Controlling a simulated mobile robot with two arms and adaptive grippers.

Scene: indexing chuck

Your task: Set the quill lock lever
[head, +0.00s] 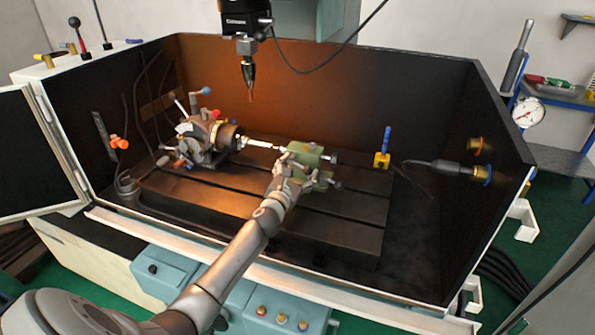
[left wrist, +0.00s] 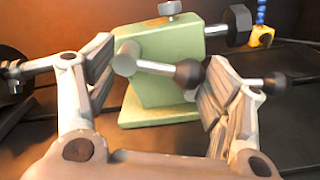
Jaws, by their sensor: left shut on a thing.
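The quill lock lever is a pale rod with a dark ball knob (left wrist: 189,73), on the near face of the green tailstock (left wrist: 165,95). In the left wrist view it lies across, its round hub at left and its knob at right. The tailstock stands on the slotted table in the head view (head: 308,153). My left gripper (head: 288,165) is at its near side. Its fingers (left wrist: 158,62) are wide apart, shut on the lever lengthwise, one beside the hub and one beside the knob. Exact contact is hard to see. My right gripper is out of view.
The indexing chuck (head: 205,138) is left of the tailstock, with a thin shiny part between them. A tool spindle (head: 246,70) hangs above. A yellow block with a blue post (head: 382,160) stands to the right. Dark enclosure walls surround the table; its front right is clear.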

